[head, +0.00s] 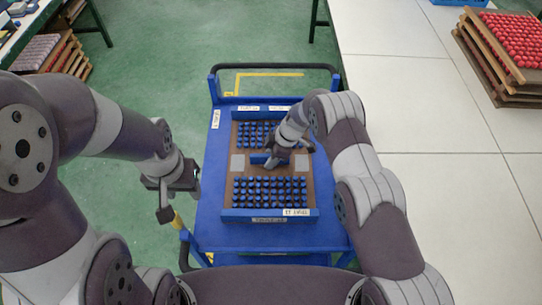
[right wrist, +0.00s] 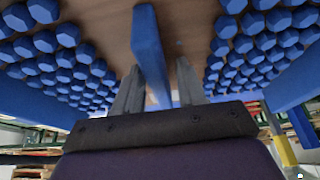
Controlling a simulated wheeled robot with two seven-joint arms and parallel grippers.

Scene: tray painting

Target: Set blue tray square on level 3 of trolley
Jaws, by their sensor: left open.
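The tray (head: 233,190) has a brown base, blue end walls and a blue bar across its middle (head: 259,159). It carries rows of blue pieces and lies on the blue trolley (head: 212,160), looking roughly square to it. My right gripper (head: 275,160) is over the tray's middle, at the bar. In the right wrist view the bar (right wrist: 149,45) runs between its two fingers (right wrist: 158,90), near the left one, with a gap at the right one. My left gripper (head: 172,195) is open and empty left of the trolley. The trolley's lower levels are mostly hidden.
A white table (head: 400,100) stands close along the trolley's right side, with stacked trays of red pieces (head: 500,50) on it. Shelving (head: 55,50) with more trays stands at the upper left. Green floor is free beyond the trolley.

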